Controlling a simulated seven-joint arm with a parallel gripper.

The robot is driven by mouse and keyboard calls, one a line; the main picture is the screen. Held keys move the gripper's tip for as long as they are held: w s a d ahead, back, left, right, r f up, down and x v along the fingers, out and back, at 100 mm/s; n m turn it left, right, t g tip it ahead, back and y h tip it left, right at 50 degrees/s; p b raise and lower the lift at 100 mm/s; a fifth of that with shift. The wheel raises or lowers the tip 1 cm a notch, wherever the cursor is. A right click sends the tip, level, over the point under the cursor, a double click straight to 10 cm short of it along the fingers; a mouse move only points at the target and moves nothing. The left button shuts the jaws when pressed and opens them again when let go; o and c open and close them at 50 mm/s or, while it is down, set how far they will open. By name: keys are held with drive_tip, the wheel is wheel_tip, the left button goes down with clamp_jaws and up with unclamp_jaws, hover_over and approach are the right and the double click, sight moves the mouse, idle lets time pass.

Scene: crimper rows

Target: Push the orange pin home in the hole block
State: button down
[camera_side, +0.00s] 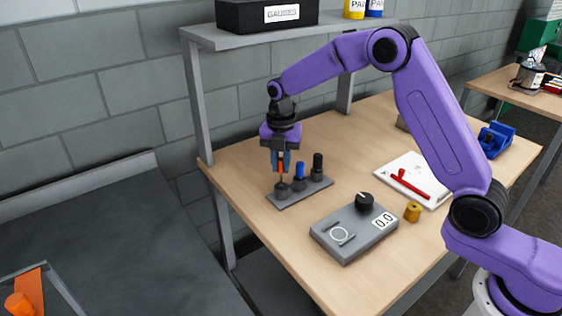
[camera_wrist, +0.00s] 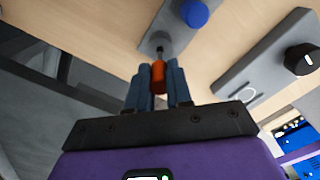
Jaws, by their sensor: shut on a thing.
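My gripper (camera_side: 281,158) points down over the near left end of the grey hole block (camera_side: 305,190). Its blue-grey fingers are shut on the orange pin (camera_side: 281,168), which stands roughly upright between them. In the wrist view my gripper (camera_wrist: 158,68) holds the orange pin (camera_wrist: 158,78). The pin's dark, narrow lower end (camera_wrist: 160,48) meets the grey socket of the block (camera_wrist: 150,42). How deep it sits in the hole cannot be told. The fingers hide part of the pin.
A blue-topped post (camera_side: 300,170) and a black-topped post (camera_side: 317,163) stand on the block beside my gripper. A grey gauge box with a dial (camera_side: 352,235), a brass piece (camera_side: 413,211) and a white sheet with a red tool (camera_side: 412,180) lie to the right. A shelf upright (camera_side: 199,110) stands left.

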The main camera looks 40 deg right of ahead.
sight(281, 171)
drive_tip(key=shift+f, duration=1.95)
drive_tip(key=c, duration=0.9)
unclamp_jaws()
drive_tip(key=shift+c, duration=0.2)
wheel_tip(281, 171, up, 17)
drive_tip(key=shift+r, duration=0.2)
